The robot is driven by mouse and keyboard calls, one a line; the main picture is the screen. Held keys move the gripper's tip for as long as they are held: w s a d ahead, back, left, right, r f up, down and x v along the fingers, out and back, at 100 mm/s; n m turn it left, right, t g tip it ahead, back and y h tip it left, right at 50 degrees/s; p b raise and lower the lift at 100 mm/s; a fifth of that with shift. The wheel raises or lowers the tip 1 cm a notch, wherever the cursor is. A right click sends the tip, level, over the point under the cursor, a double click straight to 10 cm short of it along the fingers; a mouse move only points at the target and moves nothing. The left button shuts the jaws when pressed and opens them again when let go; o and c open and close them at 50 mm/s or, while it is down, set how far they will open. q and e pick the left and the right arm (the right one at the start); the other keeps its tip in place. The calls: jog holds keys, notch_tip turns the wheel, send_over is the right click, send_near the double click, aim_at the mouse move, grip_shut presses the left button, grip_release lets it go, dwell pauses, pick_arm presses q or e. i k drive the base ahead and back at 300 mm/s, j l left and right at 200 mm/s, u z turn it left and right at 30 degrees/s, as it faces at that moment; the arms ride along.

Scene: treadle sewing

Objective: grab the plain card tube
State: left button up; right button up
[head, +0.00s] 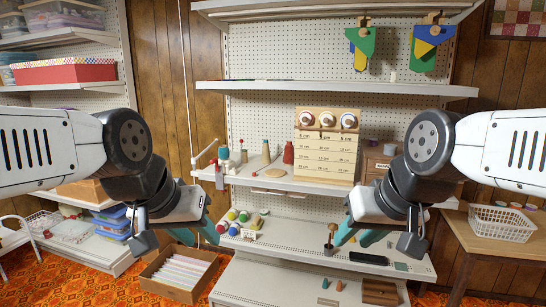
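I cannot single out the plain card tube for certain. My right gripper (357,235) hangs in front of the right part of that shelf, fingers also apart, with nothing seen held. Both are apart from the tan pieces in the picture.
Coloured spools (232,215) and a dark flat case (369,258) are on the lower shelf. A wooden rack (326,148) stands on the middle shelf. A cardboard box of white sheets (180,273) is on the floor; a table with a white basket (501,224) is at right.

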aim_at(224, 152)
jog(key=i+j+u, duration=0.1)
jog(key=u, duration=0.45)
jog(key=i+u, duration=0.3)
jog(key=i, duration=0.25)
jog(key=i+l+u, duration=0.1)
jog(key=i+u, duration=0.2)
jog(key=i, duration=0.25)
jog(key=i+l, duration=0.15)
jog(key=i, duration=0.45)
